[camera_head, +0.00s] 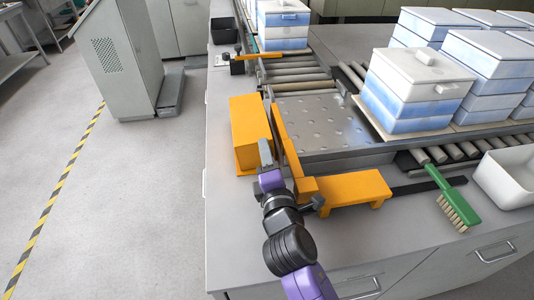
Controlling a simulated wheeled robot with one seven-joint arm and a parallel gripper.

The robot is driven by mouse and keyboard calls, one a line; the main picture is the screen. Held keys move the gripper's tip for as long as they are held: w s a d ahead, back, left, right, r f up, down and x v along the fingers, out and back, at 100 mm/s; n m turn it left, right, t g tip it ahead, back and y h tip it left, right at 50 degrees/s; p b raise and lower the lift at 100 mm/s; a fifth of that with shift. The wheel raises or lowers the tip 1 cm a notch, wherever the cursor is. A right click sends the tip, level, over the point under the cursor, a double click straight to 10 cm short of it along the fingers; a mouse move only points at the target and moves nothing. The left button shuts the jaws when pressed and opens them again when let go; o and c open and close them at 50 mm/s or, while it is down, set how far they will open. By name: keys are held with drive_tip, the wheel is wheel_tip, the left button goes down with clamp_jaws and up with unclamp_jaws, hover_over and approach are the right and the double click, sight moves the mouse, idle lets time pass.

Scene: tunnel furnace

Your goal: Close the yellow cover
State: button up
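The yellow cover appears to be the tilted orange-yellow panel (287,147) standing on edge beside the perforated metal plate. An orange-yellow box (248,135) stands to its left on the counter, with a narrow gap between them. My gripper (265,152) is at the near end of this gap, its grey finger part lying between the box and the panel. It is close to the panel's left side; I cannot tell whether they touch. The fingertips are too small and overlapped to show whether they are open or shut.
An orange-yellow bracket (352,188) lies right of my wrist. A green brush (453,198) and a white tray (509,178) sit further right. The counter's near left area (228,225) is clear.

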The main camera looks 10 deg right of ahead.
drive_tip(key=shift+s+a+b, duration=0.15)
drive_tip(key=shift+s+b, duration=0.3)
drive_tip(key=shift+s, duration=3.45)
